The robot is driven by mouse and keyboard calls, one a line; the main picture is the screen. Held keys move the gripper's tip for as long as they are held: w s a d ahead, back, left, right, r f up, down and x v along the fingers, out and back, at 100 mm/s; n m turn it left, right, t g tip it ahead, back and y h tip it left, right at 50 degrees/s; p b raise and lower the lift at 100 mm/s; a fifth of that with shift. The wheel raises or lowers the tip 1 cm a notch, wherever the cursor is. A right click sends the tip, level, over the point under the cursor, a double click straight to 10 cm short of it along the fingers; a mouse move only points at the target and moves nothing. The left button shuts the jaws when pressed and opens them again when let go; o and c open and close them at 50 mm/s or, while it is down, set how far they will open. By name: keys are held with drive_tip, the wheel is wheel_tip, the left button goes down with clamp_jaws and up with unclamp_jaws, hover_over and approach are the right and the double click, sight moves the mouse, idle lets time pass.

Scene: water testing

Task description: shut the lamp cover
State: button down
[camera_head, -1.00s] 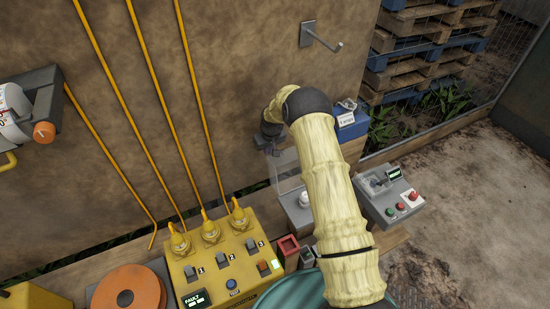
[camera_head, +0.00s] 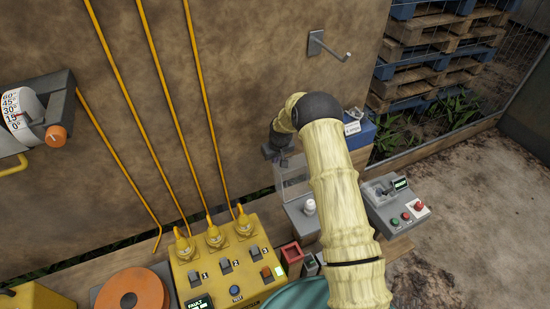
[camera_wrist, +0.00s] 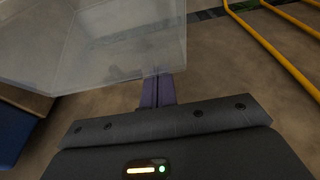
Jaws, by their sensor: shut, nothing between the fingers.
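The clear lamp cover (camera_head: 293,187) stands raised, upright or nearly so, at the back of a grey box (camera_head: 301,226) with a white lamp (camera_head: 309,207) on top. The lamp is uncovered. My gripper (camera_head: 273,154) is at the cover's upper edge, on the wall side. In the wrist view the see-through cover (camera_wrist: 105,45) fills the upper left. My closed fingers (camera_wrist: 157,84) point at its lower edge and overlap it in the picture. I cannot tell whether they touch it. Nothing is between the fingers. My forearm hides part of the grey box's right side.
A grey control box (camera_head: 388,205) with green and red buttons stands right of my arm. A yellow switch panel (camera_head: 225,262) and a small red box (camera_head: 291,255) are at front left. A blue box (camera_head: 361,133) is behind my arm. A hook (camera_head: 330,45) juts from the wall.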

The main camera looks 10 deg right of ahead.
sight(286, 170)
drive_tip(key=shift+s+d, duration=0.2)
drive_tip(key=shift+s, duration=0.3)
drive_tip(key=shift+r+p, duration=0.15)
drive_tip(key=shift+p, duration=0.15)
drive_tip(key=shift+s+d+r+p, duration=0.15)
drive_tip(key=shift+s+r+p, duration=0.35)
drive_tip(key=shift+r+p, duration=0.15)
drive_tip(key=shift+s+d+r+p, duration=0.15)
drive_tip(key=shift+s+r+p, duration=0.35)
drive_tip(key=shift+r, duration=0.15)
drive_tip(key=shift+s+d+r+p, duration=0.25)
drive_tip(key=shift+s+r+p, duration=0.25)
drive_tip(key=shift+s, duration=0.25)
drive_tip(key=shift+s+d+r+p, duration=0.2)
drive_tip(key=shift+s+r+p, duration=0.25)
drive_tip(key=shift+s, duration=0.25)
drive_tip(key=shift+s+d+r+p, duration=0.2)
drive_tip(key=shift+s, duration=0.35)
drive_tip(key=shift+s+d+r+p, duration=0.15)
drive_tip(key=shift+s+r+p, duration=0.05)
drive_tip(key=shift+s, duration=0.3)
drive_tip(key=shift+s+d+r+p, duration=0.2)
drive_tip(key=shift+s, duration=0.35)
drive_tip(key=s+d, duration=0.2)
drive_tip(key=s, duration=0.6)
drive_tip(key=shift+s+d+f, duration=0.25)
drive_tip(key=shift+d+f, duration=0.05)
drive_tip(key=shift+d, duration=0.05)
